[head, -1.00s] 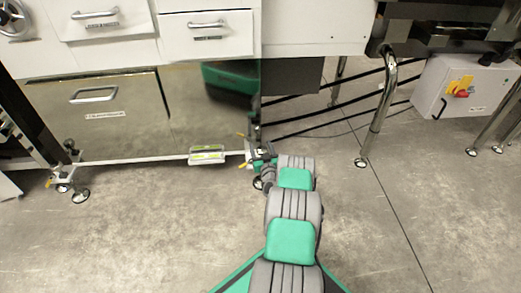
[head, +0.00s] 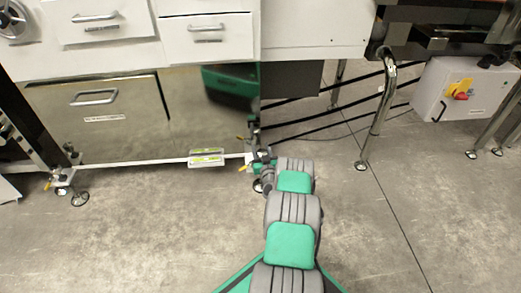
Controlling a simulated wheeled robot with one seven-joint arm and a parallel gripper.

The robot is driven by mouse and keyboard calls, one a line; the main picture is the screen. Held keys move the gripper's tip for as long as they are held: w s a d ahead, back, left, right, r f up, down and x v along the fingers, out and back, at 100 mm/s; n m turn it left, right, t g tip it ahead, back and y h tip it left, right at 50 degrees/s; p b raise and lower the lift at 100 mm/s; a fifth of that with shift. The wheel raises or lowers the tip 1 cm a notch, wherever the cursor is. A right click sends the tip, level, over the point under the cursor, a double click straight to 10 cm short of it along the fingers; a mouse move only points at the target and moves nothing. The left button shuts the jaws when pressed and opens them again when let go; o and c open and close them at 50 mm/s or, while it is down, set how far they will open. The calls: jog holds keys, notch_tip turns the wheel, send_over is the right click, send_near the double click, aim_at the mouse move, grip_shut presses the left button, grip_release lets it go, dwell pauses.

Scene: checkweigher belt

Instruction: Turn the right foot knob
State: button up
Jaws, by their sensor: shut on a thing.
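The right foot of the machine stands on the floor at the cabinet's lower right corner; its round base (head: 257,186) shows just left of my arm. A small yellow part (head: 243,168) sticks out to the left there. The foot knob itself is mostly hidden by my wrist. My gripper (head: 259,156) is at this foot, low near the floor, shut on what appears to be the knob; its fingertips are small and hard to make out. The left foot (head: 62,189) has a similar yellow part and a round base, with a caster-like foot (head: 80,198) beside it.
A white rail (head: 130,162) with a small level-like box (head: 206,157) runs along the cabinet's bottom. A chrome leg (head: 378,115) stands to the right, with a white switch box (head: 460,90) and its red-yellow switch beyond. Dark bars and a cable lie behind. The front floor is clear.

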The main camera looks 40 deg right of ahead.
jog(key=shift+n+t+y, duration=0.4)
jog(key=shift+n+y, duration=0.2)
jog(key=shift+y, duration=0.2)
jog(key=shift+c, duration=0.3)
jog(key=shift+w+a+n+t+y, duration=0.1)
jog(key=shift+a+n+t+y, duration=0.15)
jog(key=shift+n+y, duration=0.45)
jog(key=shift+w+a+n+t+y, duration=0.1)
jog(key=shift+n+t+y, duration=0.25)
jog(key=shift+y, duration=0.65)
jog(key=o, duration=1.3)
jog(key=shift+o, duration=0.2)
jog(key=shift+s, duration=0.1)
jog(key=s+a+p, duration=0.1)
jog(key=s+p, duration=0.2)
jog(key=s, duration=0.4)
jog(key=shift+s+a, duration=0.3)
